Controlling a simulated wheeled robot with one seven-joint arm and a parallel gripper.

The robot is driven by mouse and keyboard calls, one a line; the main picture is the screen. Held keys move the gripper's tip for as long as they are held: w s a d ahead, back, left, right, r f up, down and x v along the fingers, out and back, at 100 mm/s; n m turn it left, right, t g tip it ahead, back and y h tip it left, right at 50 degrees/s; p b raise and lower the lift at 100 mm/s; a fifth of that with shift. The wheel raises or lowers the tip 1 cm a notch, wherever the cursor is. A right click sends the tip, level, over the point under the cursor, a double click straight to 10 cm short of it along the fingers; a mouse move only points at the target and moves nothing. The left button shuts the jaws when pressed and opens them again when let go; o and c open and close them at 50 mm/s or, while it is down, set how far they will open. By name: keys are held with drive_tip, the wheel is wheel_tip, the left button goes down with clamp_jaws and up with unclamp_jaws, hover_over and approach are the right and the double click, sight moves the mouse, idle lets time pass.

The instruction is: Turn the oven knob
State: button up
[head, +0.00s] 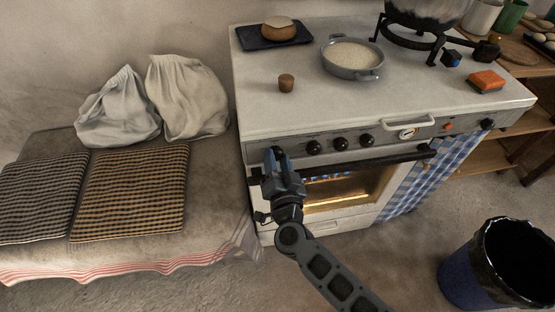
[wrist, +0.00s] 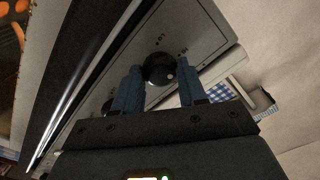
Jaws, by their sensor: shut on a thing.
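The white oven (head: 300,118) stands in the middle of the head view, with a grey panel of round black knobs along its front. My gripper (head: 278,154) is at the left end of this panel. In the wrist view my gripper (wrist: 158,72) has its two blue fingers either side of a black oven knob (wrist: 159,68) and is shut on it. In the head view my gripper largely hides this knob. Three other knobs, among them the nearest one (head: 313,147), show to the right of it.
A black oven door handle (head: 375,160) runs below the panel, close to my gripper. A grey pan (head: 352,60), a small brown cup (head: 286,83) and an orange sponge (head: 486,80) are on the stove top. A cushioned bench (head: 215,190) is at left; a bin (head: 460,280) is at lower right.

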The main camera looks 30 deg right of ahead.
drive_tip(key=m, duration=0.4)
drive_tip(key=shift+m+b, duration=0.6)
drive_tip(key=shift+m, duration=1.2)
drive_tip(key=o, duration=1.1)
drive_tip(key=shift+c, duration=0.2)
drive_tip(key=v, duration=0.8)
